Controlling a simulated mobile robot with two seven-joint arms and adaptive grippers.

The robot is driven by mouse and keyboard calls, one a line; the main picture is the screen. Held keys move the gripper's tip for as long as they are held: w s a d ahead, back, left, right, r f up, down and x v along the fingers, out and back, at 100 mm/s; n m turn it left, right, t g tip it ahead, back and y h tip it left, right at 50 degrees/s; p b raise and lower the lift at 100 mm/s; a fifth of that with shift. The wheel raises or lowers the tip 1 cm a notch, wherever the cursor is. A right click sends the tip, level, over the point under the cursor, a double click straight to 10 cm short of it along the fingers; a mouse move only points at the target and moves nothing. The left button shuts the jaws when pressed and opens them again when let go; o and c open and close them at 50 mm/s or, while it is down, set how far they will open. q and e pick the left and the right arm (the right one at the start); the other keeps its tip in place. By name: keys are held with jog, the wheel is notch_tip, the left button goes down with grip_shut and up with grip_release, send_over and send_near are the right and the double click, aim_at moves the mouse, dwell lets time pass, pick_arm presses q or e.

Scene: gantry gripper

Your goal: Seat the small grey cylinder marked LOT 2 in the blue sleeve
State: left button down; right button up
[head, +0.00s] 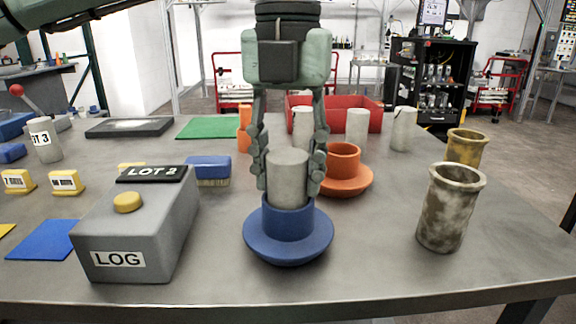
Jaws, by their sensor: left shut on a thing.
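My left gripper (289,186) points down at the middle of the table in the head view. Its two fingers are shut on the sides of a small grey cylinder (288,170). The cylinder stands upright, with its lower end at or inside the mouth of the blue sleeve (288,224); how deep it sits is hidden. No marking shows on the side of the cylinder facing me. The sleeve rises from a wide blue dish-like base. A black plate reading LOT 2 (153,174) lies on a grey LOG box (135,228). My right gripper is out of view.
An orange sleeve (343,178) stands close behind and right of the blue one. A stained cup (448,215) stands at right, another (466,146) behind it. Several grey cylinders and a red bin (371,118) are farther back. The table's front strip (380,285) is clear.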

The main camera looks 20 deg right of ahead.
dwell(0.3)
pick_arm(q)
jog(key=c, duration=0.9)
grip_release()
jog(key=shift+o, duration=0.2)
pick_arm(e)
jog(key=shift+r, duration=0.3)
pick_arm(q)
jog(key=shift+r, duration=0.1)
notch_tip(320, 180, up, 2)
jog(key=shift+r, duration=0.1)
notch_tip(320, 180, up, 8)
jog(key=shift+r+p, duration=0.2)
jog(key=shift+p, duration=0.15)
jog(key=shift+r, duration=0.7)
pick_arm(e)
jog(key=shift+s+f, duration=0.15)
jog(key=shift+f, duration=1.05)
pick_arm(q)
jog(key=shift+s+f, duration=0.1)
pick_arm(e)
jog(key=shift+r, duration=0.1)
